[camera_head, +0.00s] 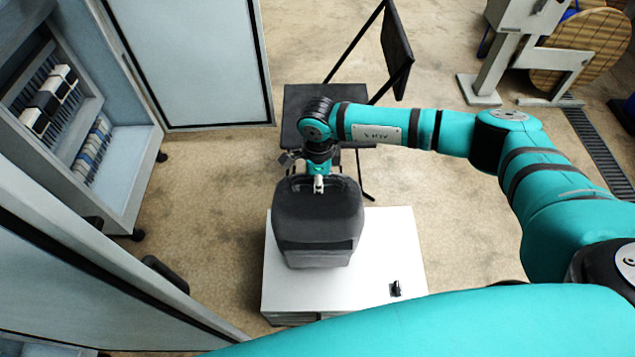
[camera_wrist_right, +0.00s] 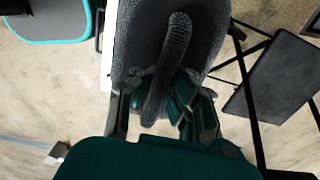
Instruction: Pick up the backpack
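The dark grey backpack (camera_head: 316,225) is upright over the white table (camera_head: 390,245); whether its base touches the top I cannot tell. My right gripper (camera_head: 319,184) comes down from above at the backpack's top handle. In the right wrist view the backpack (camera_wrist_right: 205,30) lies ahead, and its looped handle (camera_wrist_right: 173,50) runs between the fingers of my right gripper (camera_wrist_right: 163,92). The fingers bend in against the handle from both sides and appear shut on it; the handle partly hides the tips. My left gripper is not in view.
A small black object (camera_head: 395,288) lies on the white table's right front part. A black chair-like stand (camera_head: 300,100) is just behind. An open cabinet (camera_head: 120,190) stands at left. A grey machine (camera_head: 500,50) and wooden spool (camera_head: 583,48) are at back right.

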